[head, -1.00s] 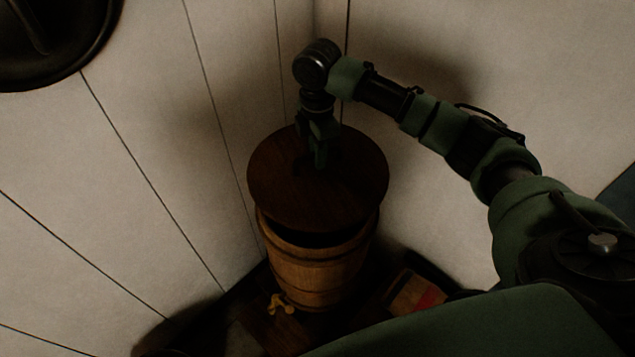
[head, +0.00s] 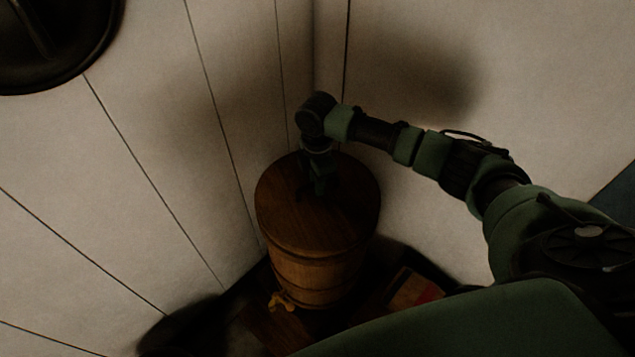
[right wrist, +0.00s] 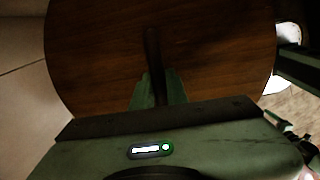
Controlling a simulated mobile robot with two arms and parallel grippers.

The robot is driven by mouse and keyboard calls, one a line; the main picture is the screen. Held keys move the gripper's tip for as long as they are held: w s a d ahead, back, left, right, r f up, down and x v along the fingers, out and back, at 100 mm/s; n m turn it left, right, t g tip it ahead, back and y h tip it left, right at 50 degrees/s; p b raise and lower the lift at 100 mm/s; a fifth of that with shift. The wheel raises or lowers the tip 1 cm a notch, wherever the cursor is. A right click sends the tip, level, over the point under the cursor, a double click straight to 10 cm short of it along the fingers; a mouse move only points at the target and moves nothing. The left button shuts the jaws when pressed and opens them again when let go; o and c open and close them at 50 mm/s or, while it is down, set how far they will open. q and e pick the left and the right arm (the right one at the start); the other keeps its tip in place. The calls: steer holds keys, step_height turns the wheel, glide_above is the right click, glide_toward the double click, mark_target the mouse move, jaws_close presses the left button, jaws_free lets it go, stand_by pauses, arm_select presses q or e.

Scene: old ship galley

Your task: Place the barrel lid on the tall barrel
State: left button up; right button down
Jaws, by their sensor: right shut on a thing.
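The barrel lid (head: 290,217) is a round dark brown wooden disc. In the head view it lies over the top of the tall barrel (head: 318,283), and no dark opening shows at the near rim. The barrel is wooden with hoops and a brass tap (head: 281,301) low on its front. My right gripper (head: 319,190) is above the lid, pointing down, shut on the lid's handle. In the right wrist view the lid (right wrist: 215,60) fills most of the picture, and the bar handle (right wrist: 152,50) runs between the green fingers (right wrist: 156,90). My left gripper is not in view.
The barrel stands in a corner between white panelled walls (head: 225,60) (head: 540,80). A small box with a red patch (head: 412,290) lies on the floor to its right. A dark round object (head: 50,40) is on the left wall.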

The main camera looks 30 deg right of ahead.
steer(key=c, duration=1.4)
jaws_free()
step_height(320, 180, up, 12)
steer(key=b, duration=0.1)
steer(key=shift+r, duration=0.1)
